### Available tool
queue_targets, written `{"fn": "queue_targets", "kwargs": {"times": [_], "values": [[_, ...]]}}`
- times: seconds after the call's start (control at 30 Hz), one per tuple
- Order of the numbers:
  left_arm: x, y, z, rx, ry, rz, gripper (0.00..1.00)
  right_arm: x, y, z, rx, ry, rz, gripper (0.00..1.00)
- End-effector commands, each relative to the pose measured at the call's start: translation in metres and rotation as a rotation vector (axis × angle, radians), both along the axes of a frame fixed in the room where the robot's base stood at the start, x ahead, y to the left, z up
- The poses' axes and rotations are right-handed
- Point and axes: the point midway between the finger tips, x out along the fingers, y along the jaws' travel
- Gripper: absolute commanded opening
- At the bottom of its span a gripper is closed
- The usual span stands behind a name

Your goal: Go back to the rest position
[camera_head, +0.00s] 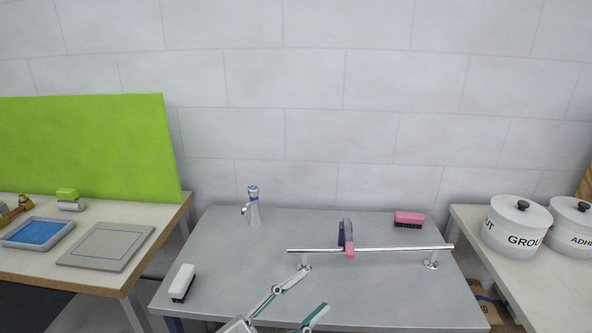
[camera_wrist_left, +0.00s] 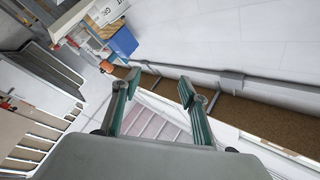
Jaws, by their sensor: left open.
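My left gripper (camera_head: 316,288) reaches in at the bottom of the head view, over the front of the grey table (camera_head: 225,282). Its two green-and-grey fingers are spread apart with nothing between them. One fingertip appears close to the left foot of the chrome rail in the picture; I cannot tell whether they touch. In the left wrist view the fingers (camera_wrist_left: 158,78) are also wide apart and empty, with floor and wall beyond. My right gripper is in neither view.
The grey table holds a chrome rail (camera_head: 395,248) with a pink-and-dark clip (camera_head: 348,240), a tap-like dispenser (camera_head: 253,208), a white brush (camera_head: 182,281) and a pink brush (camera_head: 408,218). Side tables hold a blue tray (camera_head: 38,232) and white pots (camera_head: 515,228).

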Motion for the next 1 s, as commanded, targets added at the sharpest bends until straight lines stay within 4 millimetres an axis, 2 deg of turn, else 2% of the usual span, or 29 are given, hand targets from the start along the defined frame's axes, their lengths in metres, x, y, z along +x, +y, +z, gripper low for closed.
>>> {"fn": "queue_targets", "kwargs": {"times": [0.1, 0.17, 0.23, 0.37, 0.4, 0.5, 0.6, 0.7, 0.8, 1.0], "values": [[0.013, 0.041, -0.053, -0.05, 0.212, 0.176, 0.44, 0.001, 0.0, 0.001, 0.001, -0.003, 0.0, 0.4], [0.014, 0.064, -0.084, -0.065, 0.322, 0.261, 0.44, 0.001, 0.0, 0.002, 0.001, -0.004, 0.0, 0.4], [0.008, 0.092, -0.124, -0.075, 0.453, 0.357, 0.44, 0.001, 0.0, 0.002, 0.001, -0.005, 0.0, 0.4], [-0.019, 0.139, -0.195, -0.076, 0.677, 0.507, 0.44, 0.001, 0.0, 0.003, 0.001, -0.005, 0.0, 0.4], [-0.031, 0.153, -0.216, -0.073, 0.741, 0.547, 0.44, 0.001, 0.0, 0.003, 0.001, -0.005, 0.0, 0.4], [-0.062, 0.18, -0.258, -0.063, 0.88, 0.628, 0.44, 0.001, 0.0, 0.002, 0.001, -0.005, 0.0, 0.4], [-0.09, 0.2, -0.288, -0.053, 0.983, 0.685, 0.44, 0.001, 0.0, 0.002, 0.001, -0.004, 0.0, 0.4], [-0.109, 0.212, -0.306, -0.045, 1.048, 0.718, 0.44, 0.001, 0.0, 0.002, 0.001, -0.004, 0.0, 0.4], [-0.119, 0.217, -0.314, -0.043, 1.078, 0.733, 0.44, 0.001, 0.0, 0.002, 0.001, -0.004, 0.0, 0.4], [-0.12, 0.218, -0.316, -0.041, 1.083, 0.735, 0.44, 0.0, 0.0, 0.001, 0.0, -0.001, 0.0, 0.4]]}}
